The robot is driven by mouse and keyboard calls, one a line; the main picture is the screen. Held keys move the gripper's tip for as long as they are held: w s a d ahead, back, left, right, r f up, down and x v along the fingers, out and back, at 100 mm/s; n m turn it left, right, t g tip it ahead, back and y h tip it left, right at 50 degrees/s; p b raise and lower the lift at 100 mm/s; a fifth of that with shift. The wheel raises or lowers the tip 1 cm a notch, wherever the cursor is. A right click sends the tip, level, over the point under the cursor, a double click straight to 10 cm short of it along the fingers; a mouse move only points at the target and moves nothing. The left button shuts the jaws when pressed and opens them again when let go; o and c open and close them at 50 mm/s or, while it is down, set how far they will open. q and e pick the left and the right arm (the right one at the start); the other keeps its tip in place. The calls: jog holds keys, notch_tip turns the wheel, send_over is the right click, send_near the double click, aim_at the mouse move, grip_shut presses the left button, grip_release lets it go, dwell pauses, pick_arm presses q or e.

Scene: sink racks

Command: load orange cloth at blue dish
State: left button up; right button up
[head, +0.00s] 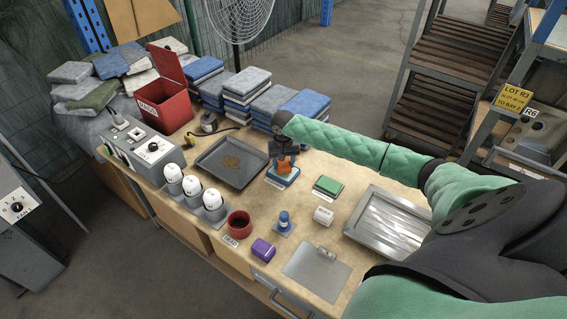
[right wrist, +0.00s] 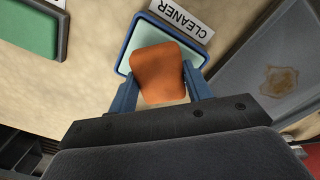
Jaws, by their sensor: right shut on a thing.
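The orange cloth (head: 284,166) is a small block-like piece in the jaws of my right gripper (head: 284,161). In the right wrist view the cloth (right wrist: 158,75) sits between the two blue fingers, and the gripper is shut on it. The blue dish (head: 283,178) has a blue rim and a pale inside and lies directly below. In the right wrist view the dish (right wrist: 129,50) is partly hidden by the cloth and stands by a CLEANER label (right wrist: 181,17). I cannot tell whether the cloth touches the dish. My left gripper is not in view.
A grey tray (head: 215,178) with a brown stain lies left of the dish, a green pad (head: 328,185) in a dark dish to its right. Nearer are a blue-capped bottle (head: 284,218), a red cup (head: 239,226) and a purple box (head: 263,250). A metal tray (head: 390,232) is at right.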

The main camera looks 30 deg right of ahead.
jog(key=shift+f, duration=0.5)
dwell(1.0)
pick_arm(q)
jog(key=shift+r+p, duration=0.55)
jog(key=shift+p, duration=0.05)
pick_arm(e)
jog(key=shift+s+f, duration=0.1)
dwell(2.2)
jog(key=shift+r+p, duration=0.9)
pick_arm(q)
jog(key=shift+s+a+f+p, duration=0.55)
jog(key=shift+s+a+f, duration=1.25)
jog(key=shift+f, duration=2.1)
pick_arm(e)
jog(key=shift+r, duration=0.45)
jog(key=shift+r+p, duration=1.15)
jog(key=shift+p, duration=0.1)
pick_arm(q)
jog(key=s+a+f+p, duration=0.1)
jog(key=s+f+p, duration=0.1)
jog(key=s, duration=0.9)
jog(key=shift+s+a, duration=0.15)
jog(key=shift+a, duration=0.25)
pick_arm(e)
jog(key=shift+r, duration=1.05)
